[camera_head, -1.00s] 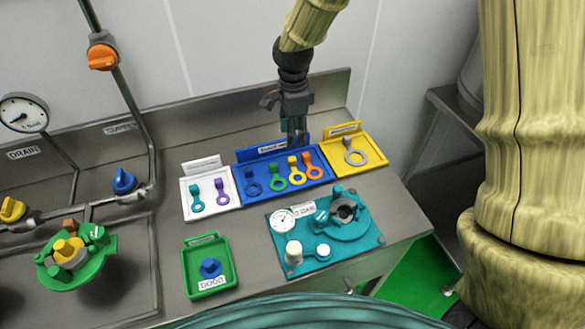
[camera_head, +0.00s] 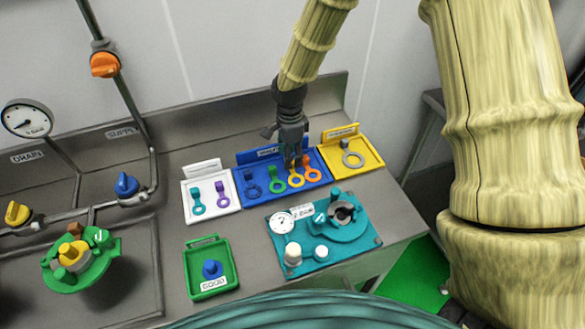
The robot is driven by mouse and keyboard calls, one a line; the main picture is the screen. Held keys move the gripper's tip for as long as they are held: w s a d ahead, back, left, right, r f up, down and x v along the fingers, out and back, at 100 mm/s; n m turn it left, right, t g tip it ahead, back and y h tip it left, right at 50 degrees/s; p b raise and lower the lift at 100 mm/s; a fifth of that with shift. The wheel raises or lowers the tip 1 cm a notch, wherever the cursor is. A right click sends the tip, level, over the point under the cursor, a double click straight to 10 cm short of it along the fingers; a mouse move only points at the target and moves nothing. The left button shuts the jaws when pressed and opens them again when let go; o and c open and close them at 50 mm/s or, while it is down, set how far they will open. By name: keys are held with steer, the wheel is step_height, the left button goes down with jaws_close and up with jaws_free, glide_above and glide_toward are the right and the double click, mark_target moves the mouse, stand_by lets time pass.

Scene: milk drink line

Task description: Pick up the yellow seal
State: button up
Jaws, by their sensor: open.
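The yellow seal (camera_head: 296,180) is a ring with an upright tab, in the blue tray (camera_head: 246,199) on the steel counter. It stands between a green seal (camera_head: 278,180) on its left and an orange seal (camera_head: 311,174) on its right. My gripper (camera_head: 292,164) points down right over the top of the yellow seal, with its fingertips at the tab. It is open. The fingers partly cover the tab, and I cannot tell whether they touch it.
A dark blue seal (camera_head: 253,188) lies further left in the tray. A white tray (camera_head: 188,213) with two seals and a yellow tray (camera_head: 375,161) with a grey ring flank it. A teal fixture (camera_head: 330,253) and a green tray (camera_head: 209,292) stand in front.

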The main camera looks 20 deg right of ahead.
mark_target(294, 173)
steer(key=shift+f+p, duration=0.4)
steer(key=shift+f, duration=1.15)
steer(key=shift+c, duration=0.4)
steer(key=c, duration=0.7)
